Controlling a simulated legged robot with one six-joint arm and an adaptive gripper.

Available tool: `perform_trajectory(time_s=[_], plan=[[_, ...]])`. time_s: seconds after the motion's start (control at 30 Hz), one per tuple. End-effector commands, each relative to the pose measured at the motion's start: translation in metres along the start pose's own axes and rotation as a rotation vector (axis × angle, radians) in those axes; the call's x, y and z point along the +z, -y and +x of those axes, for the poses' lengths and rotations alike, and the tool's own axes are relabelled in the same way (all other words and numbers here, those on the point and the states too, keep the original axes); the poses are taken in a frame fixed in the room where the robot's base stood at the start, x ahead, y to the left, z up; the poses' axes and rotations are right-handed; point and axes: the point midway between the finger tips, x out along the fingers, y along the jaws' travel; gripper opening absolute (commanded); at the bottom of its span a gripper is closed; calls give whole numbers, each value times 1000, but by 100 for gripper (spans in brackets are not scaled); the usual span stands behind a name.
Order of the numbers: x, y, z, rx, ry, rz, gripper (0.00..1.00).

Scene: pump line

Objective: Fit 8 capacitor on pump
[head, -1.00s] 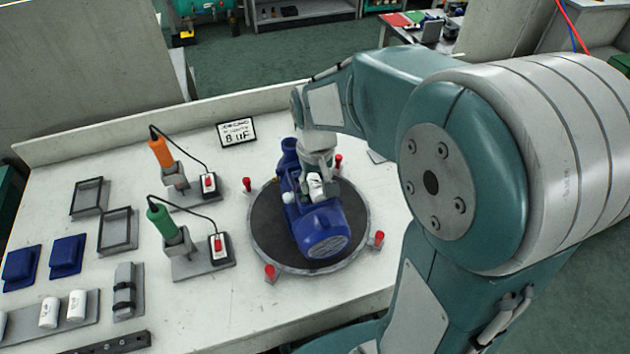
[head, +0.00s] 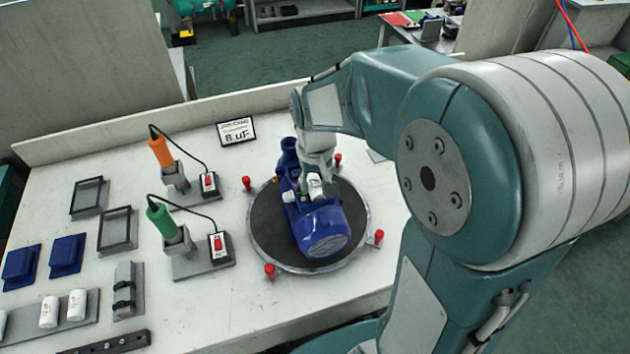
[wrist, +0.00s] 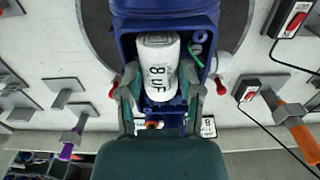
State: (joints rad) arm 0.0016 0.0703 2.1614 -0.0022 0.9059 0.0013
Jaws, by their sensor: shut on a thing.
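The blue pump (head: 320,228) sits on a dark round turntable (head: 272,240) on the bench. My gripper (wrist: 160,98) is over the pump's open top box. It is shut on a white capacitor (wrist: 160,68) marked 8 uF, with one finger on each side. In the wrist view the capacitor lies within the outline of the blue box (wrist: 210,50); whether it touches the bottom cannot be told. A green wire (wrist: 196,55) shows inside the box beside it. In the head view the capacitor (head: 315,187) shows small and white at my gripper. A sign (head: 236,132) reads 8 uF.
Red clamps (head: 270,271) stand around the turntable's rim. Orange (head: 160,152) and green (head: 162,221) handled tools stand in holders with cords and red switches to the left. White capacitors (head: 77,304), blue covers (head: 67,255) and black frames (head: 117,230) lie at far left.

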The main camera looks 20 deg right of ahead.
Motion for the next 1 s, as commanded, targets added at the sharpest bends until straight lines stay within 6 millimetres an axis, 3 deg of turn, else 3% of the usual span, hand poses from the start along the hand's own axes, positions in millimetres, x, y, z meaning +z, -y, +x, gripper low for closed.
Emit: perform_trajectory(time_s=[1.0], plan=[[1, 0, -3, 0, 3, 0, 7]])
